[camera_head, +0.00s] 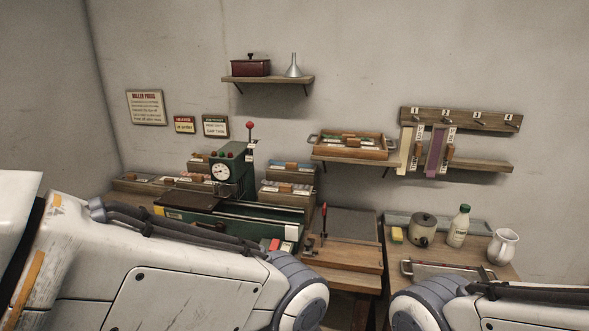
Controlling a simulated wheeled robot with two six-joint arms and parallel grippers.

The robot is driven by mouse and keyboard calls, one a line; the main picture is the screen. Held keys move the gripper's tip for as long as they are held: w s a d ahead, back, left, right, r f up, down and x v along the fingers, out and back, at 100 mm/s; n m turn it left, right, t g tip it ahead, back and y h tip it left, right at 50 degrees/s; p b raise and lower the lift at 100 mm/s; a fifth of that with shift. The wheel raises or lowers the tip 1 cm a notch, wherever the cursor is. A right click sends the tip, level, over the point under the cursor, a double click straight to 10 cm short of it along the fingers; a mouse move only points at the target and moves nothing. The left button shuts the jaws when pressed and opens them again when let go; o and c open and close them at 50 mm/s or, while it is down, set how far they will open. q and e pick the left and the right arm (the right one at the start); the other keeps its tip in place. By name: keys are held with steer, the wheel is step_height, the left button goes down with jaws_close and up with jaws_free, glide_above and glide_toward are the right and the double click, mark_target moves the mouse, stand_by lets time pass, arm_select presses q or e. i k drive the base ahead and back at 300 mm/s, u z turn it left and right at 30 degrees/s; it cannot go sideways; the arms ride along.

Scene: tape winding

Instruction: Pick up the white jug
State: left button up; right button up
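The white jug (503,247) stands upright near the right end of the small wooden table at the right. Its open mouth faces up. A white bottle with a green cap (458,227) stands just left of it. My two arms cross the lower part of the head view, one from the left and one from the right. The right arm is below the jug in the picture and apart from it. Neither gripper shows in the frame.
A metal-handled tray (440,269) lies at the table's front. The green press machine (232,172) stands on the bench at centre left. Wall shelves (268,79) hang above.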

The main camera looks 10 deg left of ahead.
mark_target(501, 252)
steer(key=u, duration=0.35)
steer(key=k, duration=0.35)
steer(key=z, duration=0.85)
steer(key=i, duration=0.45)
steer(key=k, duration=0.45)
steer(key=z, duration=0.9)
steer(key=i, duration=0.85)
